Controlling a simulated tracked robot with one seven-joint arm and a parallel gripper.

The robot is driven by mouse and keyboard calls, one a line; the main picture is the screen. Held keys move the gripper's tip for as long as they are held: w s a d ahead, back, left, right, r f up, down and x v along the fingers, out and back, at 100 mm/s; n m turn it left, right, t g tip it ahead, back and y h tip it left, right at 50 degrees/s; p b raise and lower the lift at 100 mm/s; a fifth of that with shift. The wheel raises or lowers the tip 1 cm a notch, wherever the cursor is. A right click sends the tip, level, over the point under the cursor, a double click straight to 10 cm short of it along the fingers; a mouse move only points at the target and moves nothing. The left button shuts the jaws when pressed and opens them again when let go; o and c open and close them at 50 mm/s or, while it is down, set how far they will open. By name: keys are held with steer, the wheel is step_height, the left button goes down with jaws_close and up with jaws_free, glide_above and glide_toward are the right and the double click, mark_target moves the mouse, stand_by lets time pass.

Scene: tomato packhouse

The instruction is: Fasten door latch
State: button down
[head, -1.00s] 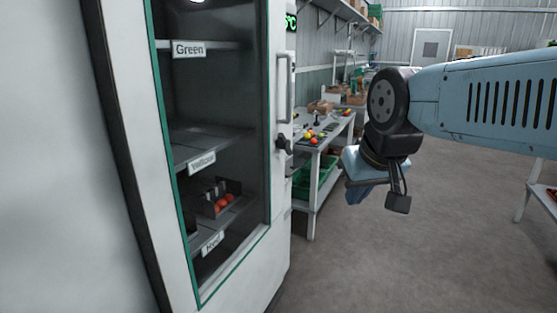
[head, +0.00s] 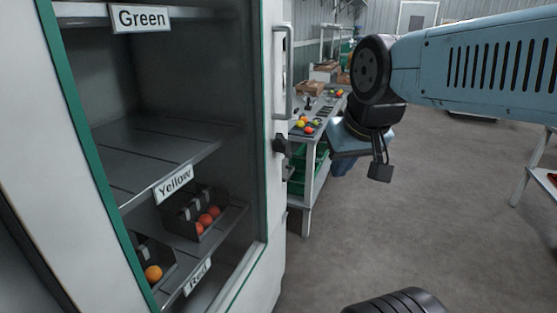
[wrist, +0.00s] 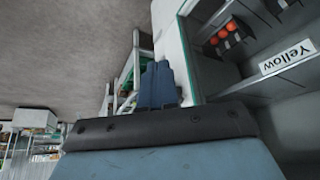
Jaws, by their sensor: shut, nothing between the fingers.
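The tall white cabinet has a glass door framed in green (head: 75,130), on the left of the head view. A black latch knob (head: 281,143) sits on the white front edge, below a long grey vertical handle (head: 290,75). I cannot tell whether the latch is fastened. My gripper (head: 342,166) hangs to the right of the latch, apart from it, with its blue fingers together and empty. In the wrist view the shut fingers (wrist: 157,85) point towards the cabinet's white edge (wrist: 172,45); the latch cannot be made out there.
Shelves carry labels Green (head: 140,18), Yellow (head: 174,185) and Red (head: 198,277). A dark tray (head: 195,210) holds red tomatoes. A work table (head: 318,150) with tomatoes stands behind the cabinet. Open grey floor (head: 440,200) lies to the right.

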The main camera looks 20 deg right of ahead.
steer(key=shift+w+d, duration=0.15)
steer(key=w+a+f+m+g+y, duration=0.4)
steer(key=w+a+f+m+y, duration=0.1)
steer(key=f+m+y, duration=0.25)
steer(key=w+a+f+m+g+y, duration=0.3)
steer(key=w+a+f+m+y, duration=0.25)
steer(key=f+m, duration=0.2)
steer(key=w+d+f+m+t+h, duration=0.1)
steer(key=w+d+f+m+t, duration=0.5)
steer(key=m+t, duration=0.4)
steer(key=w+d+f+m+t+h, duration=0.2)
steer(key=w+d+f+m+t, duration=0.4)
steer(key=m, duration=1)
steer(key=w+d+t, duration=0.3)
steer(key=d+t, duration=0.1)
steer(key=t, duration=0.1)
steer(key=shift+w+m, duration=0.15)
steer(key=shift+m, duration=0.25)
steer(key=shift+r, duration=0.1)
